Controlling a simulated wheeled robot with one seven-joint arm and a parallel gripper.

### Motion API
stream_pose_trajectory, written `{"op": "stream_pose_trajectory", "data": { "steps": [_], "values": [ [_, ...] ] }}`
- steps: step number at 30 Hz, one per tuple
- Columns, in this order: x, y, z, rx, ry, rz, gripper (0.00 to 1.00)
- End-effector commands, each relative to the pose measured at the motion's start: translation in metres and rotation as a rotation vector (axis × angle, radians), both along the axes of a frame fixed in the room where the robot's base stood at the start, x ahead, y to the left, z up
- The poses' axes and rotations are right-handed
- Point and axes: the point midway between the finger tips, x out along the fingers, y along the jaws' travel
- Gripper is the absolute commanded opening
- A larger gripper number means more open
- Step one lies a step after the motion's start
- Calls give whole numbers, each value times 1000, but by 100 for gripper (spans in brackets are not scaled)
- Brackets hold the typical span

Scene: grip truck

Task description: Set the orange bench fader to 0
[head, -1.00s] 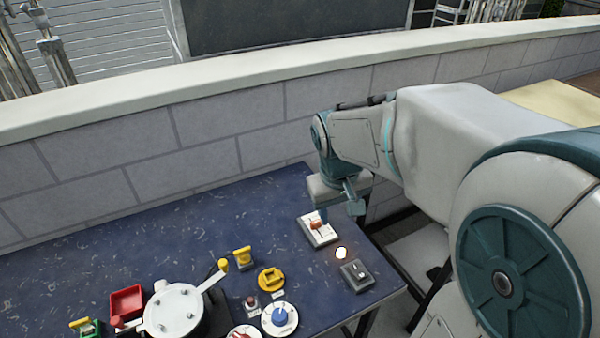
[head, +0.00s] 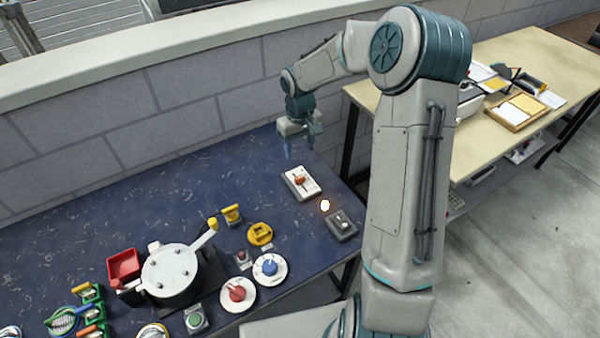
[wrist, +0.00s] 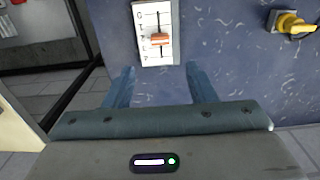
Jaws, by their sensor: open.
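The orange bench fader is a white plate (head: 306,190) with an orange knob (head: 299,180), lying on the blue bench near its right end. In the wrist view the plate (wrist: 147,59) has a dark vertical slot and a printed scale with 0 at the top. There the orange knob (wrist: 159,40) sits somewhat below the middle of the slot. My gripper (head: 300,152) is open and empty, above the bench on the wall side of the fader. In the wrist view the fingers (wrist: 159,73) spread below the plate's lower end, apart from the knob.
A grey switch box (head: 341,226) and a bright lamp (head: 325,205) stand beside the fader. A yellow knob (head: 260,234), blue dial (head: 269,267), red dial (head: 237,291) and lidded pot (head: 170,272) are to the left. A low wall (head: 190,120) runs behind the bench.

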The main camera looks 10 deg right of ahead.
Motion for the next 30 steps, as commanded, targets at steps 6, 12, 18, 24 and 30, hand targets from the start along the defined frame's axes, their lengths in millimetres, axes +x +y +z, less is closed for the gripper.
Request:
{"op": "stream_pose_trajectory", "data": {
  "steps": [6,12,18,24,30],
  "values": [
    [-2,1,-48,2,6,0,51],
    [-2,1,-86,2,5,2,51],
    [-1,0,-108,0,2,-1,51],
    [0,0,-115,0,0,0,51],
    [0,0,-115,0,0,-1,51]
  ]
}}
